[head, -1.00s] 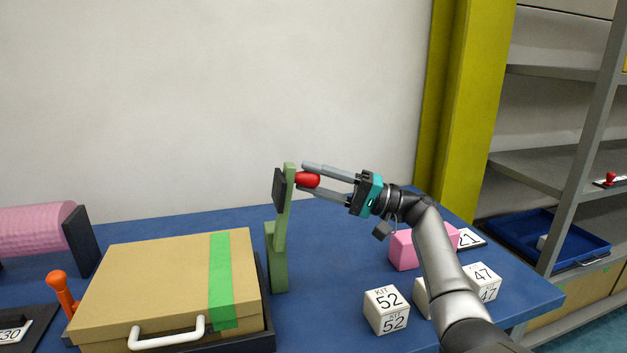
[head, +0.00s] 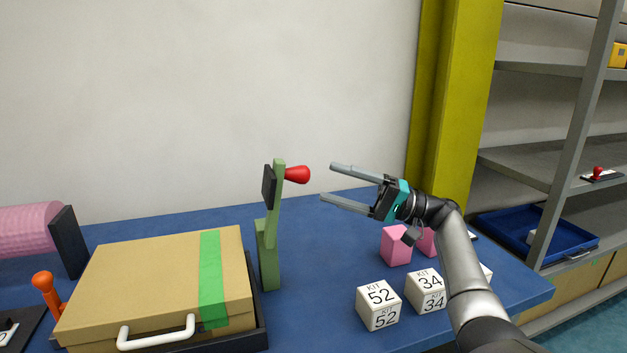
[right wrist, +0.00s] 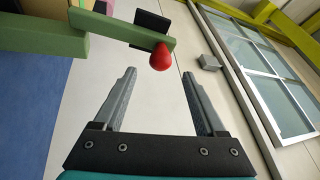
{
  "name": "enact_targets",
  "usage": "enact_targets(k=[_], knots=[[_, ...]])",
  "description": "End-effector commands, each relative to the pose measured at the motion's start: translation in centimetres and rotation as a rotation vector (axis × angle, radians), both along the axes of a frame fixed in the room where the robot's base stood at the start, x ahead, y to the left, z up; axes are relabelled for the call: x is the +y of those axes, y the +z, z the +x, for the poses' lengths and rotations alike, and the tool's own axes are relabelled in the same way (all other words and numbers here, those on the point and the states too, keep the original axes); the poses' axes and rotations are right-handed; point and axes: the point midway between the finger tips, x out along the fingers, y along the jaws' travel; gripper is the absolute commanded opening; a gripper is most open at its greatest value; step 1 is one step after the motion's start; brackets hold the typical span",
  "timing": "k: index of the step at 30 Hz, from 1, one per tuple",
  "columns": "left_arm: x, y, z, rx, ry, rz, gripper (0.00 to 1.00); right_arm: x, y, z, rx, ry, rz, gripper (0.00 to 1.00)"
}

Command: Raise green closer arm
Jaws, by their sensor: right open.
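The green closer arm (head: 274,200) stands upright on its green post (head: 269,265) at the back of the blue table, with a dark block on its left side. Its red knob (head: 297,174) points right near the top. My right gripper (head: 327,181) is open and empty, to the right of the knob and apart from it. In the right wrist view the red knob (right wrist: 161,57) shows beyond the open fingers (right wrist: 158,90), at the end of the green arm (right wrist: 125,30). My left gripper is not in view.
A tan case (head: 150,285) with a green stripe and white handle lies left of the post. White kit cubes (head: 378,305) and pink blocks (head: 396,245) stand at the right. An orange peg (head: 46,290) and pink roll (head: 30,230) are at the left.

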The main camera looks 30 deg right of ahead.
Motion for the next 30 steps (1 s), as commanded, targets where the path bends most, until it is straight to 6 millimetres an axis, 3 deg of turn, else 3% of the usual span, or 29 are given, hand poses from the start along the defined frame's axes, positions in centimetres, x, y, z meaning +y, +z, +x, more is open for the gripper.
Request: enact_targets(k=[6, 12, 30], knots=[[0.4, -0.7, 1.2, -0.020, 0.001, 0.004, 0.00, -4.1, -1.6, -2.9, 0.003, -0.003, 0.000, 0.73], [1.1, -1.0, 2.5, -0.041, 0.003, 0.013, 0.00, -6.1, -2.2, -4.4, 0.001, -0.001, 0.001, 0.73], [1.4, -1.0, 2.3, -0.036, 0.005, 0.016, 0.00, -6.6, -2.3, -4.8, 0.000, 0.001, 0.001, 0.73]])
